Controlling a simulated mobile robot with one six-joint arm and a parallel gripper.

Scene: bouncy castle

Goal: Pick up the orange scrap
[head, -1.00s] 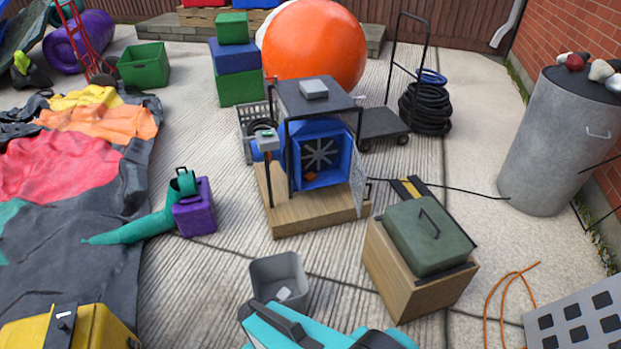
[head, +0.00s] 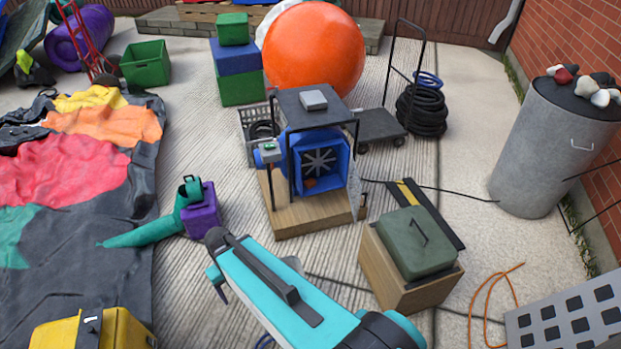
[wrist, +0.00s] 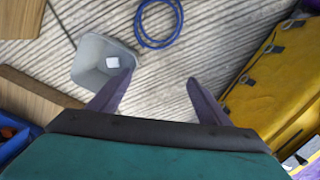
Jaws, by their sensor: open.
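The orange scrap (head: 311,183) is a small orange patch low inside the blue blower housing (head: 331,178), in front of its grey fan. In the wrist view a bit of orange (wrist: 8,132) shows at the left edge, inside a blue shell. My gripper (wrist: 159,79) is open and empty, its two fingers apart over the concrete. In the head view my teal arm reaches up from the bottom, left of and nearer than the blower; the fingers are mostly hidden there.
The blower stands on a wooden base (head: 315,216) under a black frame. A yellow case (wrist: 280,85) is right.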

